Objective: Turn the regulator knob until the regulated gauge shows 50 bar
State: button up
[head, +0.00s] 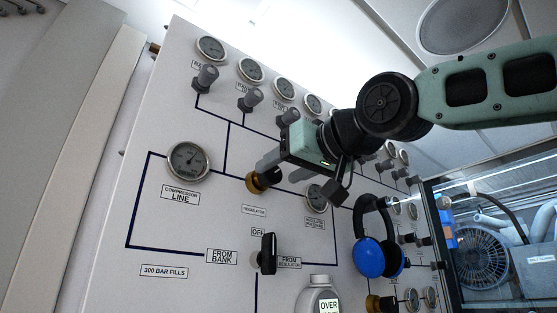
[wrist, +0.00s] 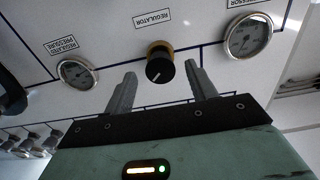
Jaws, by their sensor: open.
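The regulator knob (head: 262,181) is black with a brass collar and sits on the white panel under my gripper. In the wrist view the knob (wrist: 159,67) shows a white pointer mark. My gripper (head: 272,168) is open; in the wrist view its two fingertips (wrist: 160,72) stand on either side of the knob with a gap at each side. How far they reach along the knob is unclear. The regulated pressure gauge (head: 317,195) is partly hidden by my gripper in the head view. It shows whole in the wrist view (wrist: 76,73), its reading too small to tell.
The compressor line gauge (head: 188,161) is left of the knob. A black selector handle (head: 267,253) is below it. Blue headphones (head: 377,250) hang at the right, and a bottle-like object (head: 320,295) stands at the bottom. Several small gauges and knobs line the top.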

jog(key=shift+x, duration=0.9)
jog(key=c, duration=1)
jog(key=shift+o, duration=0.2)
jog(key=shift+n, duration=0.3)
jog(key=o, duration=1)
jog(key=shift+c, duration=0.2)
